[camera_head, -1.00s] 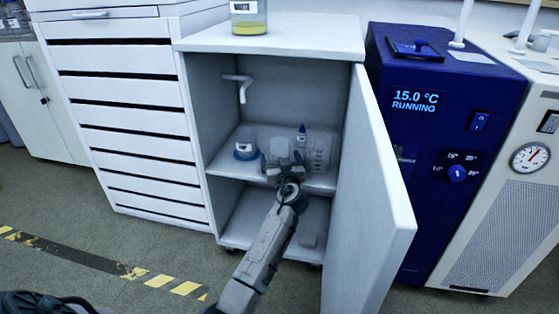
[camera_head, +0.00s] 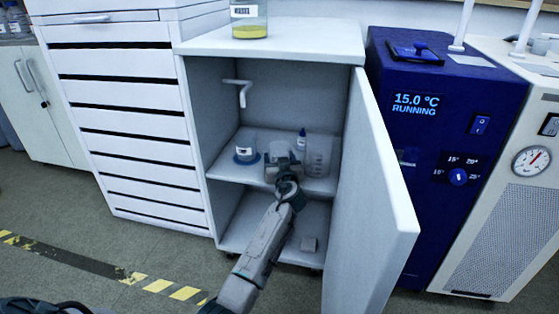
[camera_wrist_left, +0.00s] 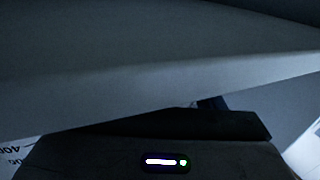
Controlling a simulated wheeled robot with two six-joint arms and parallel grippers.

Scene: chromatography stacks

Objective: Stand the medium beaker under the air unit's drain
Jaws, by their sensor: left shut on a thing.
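My left gripper (camera_head: 281,158) reaches into the open cabinet at the shelf's middle. It is shut on what I take to be the medium beaker, which the gripper mostly hides. A clear graduated beaker (camera_head: 319,156) stands just right of the gripper on the shelf. In the left wrist view, the gripper body (camera_wrist_left: 150,150) fills the bottom, and the held thing cannot be made out. The unit with a round gauge (camera_head: 531,160) stands at the far right; I cannot make out its drain. My right gripper is not in view.
A white pipe (camera_head: 240,90) sticks out inside the cabinet. The open door (camera_head: 370,200) stands right of my arm, before the blue chiller (camera_head: 430,140).

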